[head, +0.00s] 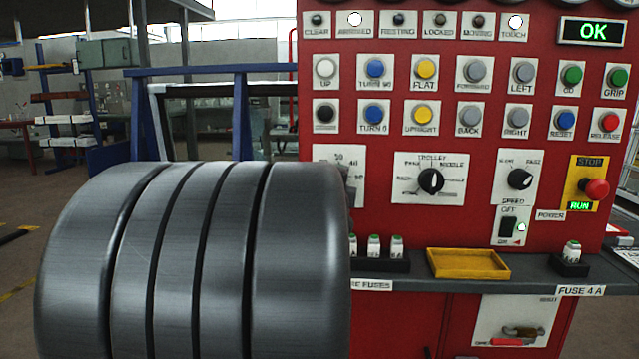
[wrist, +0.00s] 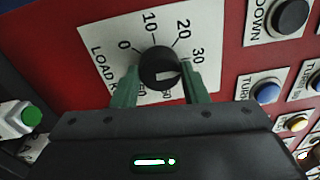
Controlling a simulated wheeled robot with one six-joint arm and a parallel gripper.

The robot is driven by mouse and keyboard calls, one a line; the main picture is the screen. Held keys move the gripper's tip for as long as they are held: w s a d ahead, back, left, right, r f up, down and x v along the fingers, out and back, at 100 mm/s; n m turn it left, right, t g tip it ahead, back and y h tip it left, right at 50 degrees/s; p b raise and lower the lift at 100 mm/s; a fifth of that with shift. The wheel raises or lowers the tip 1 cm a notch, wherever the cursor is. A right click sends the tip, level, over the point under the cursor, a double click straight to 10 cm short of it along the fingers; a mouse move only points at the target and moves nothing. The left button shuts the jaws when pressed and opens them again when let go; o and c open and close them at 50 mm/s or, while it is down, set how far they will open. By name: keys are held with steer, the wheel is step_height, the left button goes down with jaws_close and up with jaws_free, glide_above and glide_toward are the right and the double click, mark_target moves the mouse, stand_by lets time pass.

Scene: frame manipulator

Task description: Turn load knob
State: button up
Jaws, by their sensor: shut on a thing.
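The load knob (wrist: 160,66) is black and round, on a white plate (wrist: 110,52) marked LOAD with a scale from 0 through 10, 20 and 30. Lower scale marks are partly covered. A pale mark shows on the knob's lower right part. My gripper (wrist: 161,84) has its two green fingers on either side of the knob, shut on it. In the head view the load plate (head: 327,155) is mostly hidden behind my grey arm, and the knob and fingers cannot be made out there.
The red panel (head: 380,232) carries button rows, a trolley selector (head: 431,181), a speed knob (head: 520,179) and a red stop button (head: 596,189). The display (head: 592,32) reads OK. Below, a ledge holds fuses (head: 374,246) and a yellow tray (head: 468,264).

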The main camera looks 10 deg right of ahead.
stand_by(0.3)
steer(key=o, duration=1)
